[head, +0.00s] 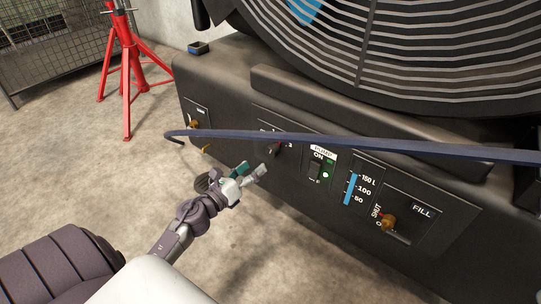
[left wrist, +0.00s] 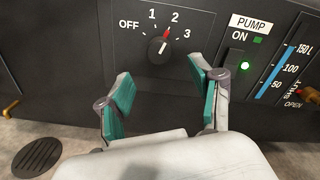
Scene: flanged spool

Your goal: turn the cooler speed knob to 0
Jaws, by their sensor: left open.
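The cooler speed knob (left wrist: 159,48) is a small round black dial on the dark front panel. Its red mark points up and slightly right, towards the 2. The printed labels around it read OFF, 1, 2 and 3; I see no 0. In the head view the knob (head: 276,149) sits just below the blue bar, partly hard to make out. My left gripper (head: 250,175) is open and empty, in front of and below the knob, apart from it. Its teal-padded fingers (left wrist: 162,90) spread below the knob in the left wrist view. My right gripper is out of view.
A dark blue bar (head: 350,143) runs across the panel front, close above my left gripper. The pump switch (head: 316,171), with a lit green lamp, is right of the knob. A fill valve (head: 388,222) is farther right. A red stand (head: 125,75) stands back left.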

